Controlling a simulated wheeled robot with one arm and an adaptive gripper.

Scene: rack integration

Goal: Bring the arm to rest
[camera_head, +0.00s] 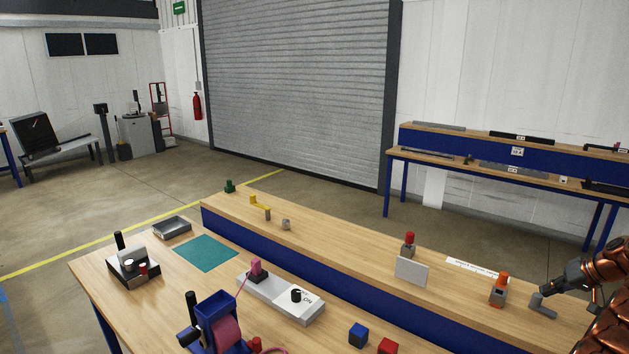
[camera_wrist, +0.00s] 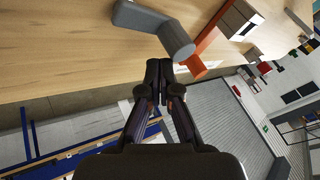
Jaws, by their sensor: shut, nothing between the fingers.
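My gripper (camera_wrist: 158,78) is shut and empty, its two fingertips together in the wrist view. In the head view my gripper (camera_head: 550,290) is at the right edge, over the right part of the raised shelf, with my copper-coloured arm behind it. A grey bent piece (camera_head: 541,307) stands on the shelf close to the fingertips. It also shows in the wrist view (camera_wrist: 150,25), just beyond them; I cannot tell whether they touch it.
The shelf (camera_head: 345,242) also bears a grey plate (camera_head: 412,271), a red-topped block (camera_head: 409,244) and a white label strip (camera_head: 473,267). The lower bench holds a blue spool holder (camera_head: 218,318), blue and red cubes, and a teal mat (camera_head: 206,253). Another bench (camera_head: 510,163) stands behind.

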